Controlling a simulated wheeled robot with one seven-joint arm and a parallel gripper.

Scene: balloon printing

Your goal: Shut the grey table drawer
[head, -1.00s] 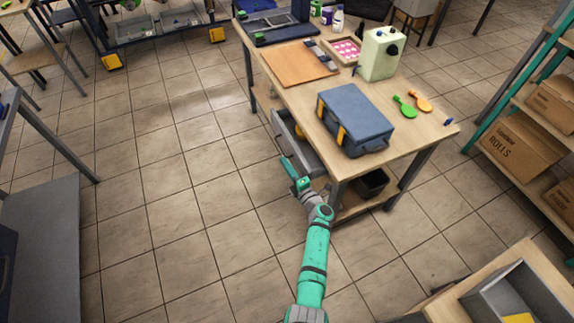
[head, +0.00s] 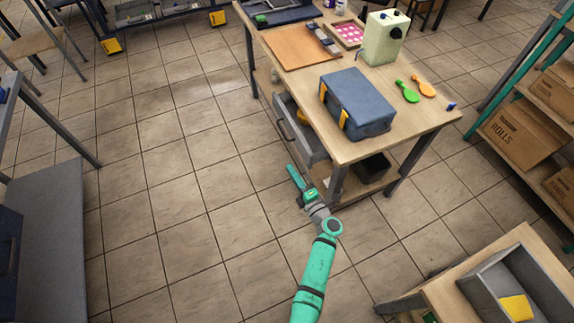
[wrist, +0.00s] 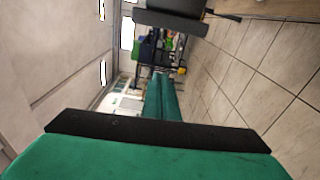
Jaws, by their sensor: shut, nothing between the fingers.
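The grey table drawer (head: 311,146) is pulled out from the left side of the wooden worktable (head: 400,132), below its top. Its dark handle (head: 283,128) faces left, and something yellow shows inside. My green gripper (head: 291,169) is in front of the drawer, nearer to me, pointing away from me and slightly left. It is shut and empty, and it appears apart from the drawer. In the wrist view a green finger (wrist: 163,97) shows in the middle, and a grey panel at the top may be the drawer front.
On the worktable are a blue toolbox (head: 357,103), a pale green machine (head: 384,38), green and orange spoon-shaped items and a brown board (head: 300,55). A black bin (head: 373,167) sits on the lower shelf. Tiled floor left of the drawer is free.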

